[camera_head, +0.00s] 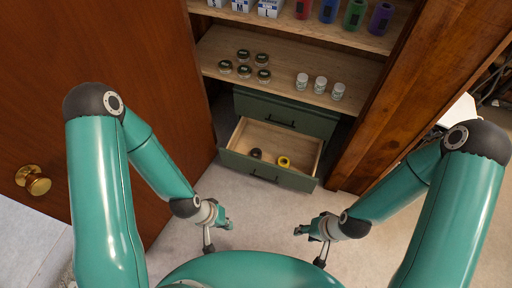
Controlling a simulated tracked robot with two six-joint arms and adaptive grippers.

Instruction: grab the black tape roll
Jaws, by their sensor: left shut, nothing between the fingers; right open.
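The black tape roll (256,153) lies in the open lower drawer (240,160), towards its front. A yellow tape roll (284,162) lies to its right in the same drawer. My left gripper (226,224) is shut and empty, below and left of the drawer in the picture. My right gripper (299,230) is open and empty, below and right of the drawer. Both grippers are apart from the drawer and the rolls.
A closed green drawer (285,115) sits above the open one. Shelves above hold several jars (243,55), white bottles (320,85) and coloured containers (354,14). A brown door (60,50) with a brass knob (33,181) stands left. Floor (255,220) between the grippers is clear.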

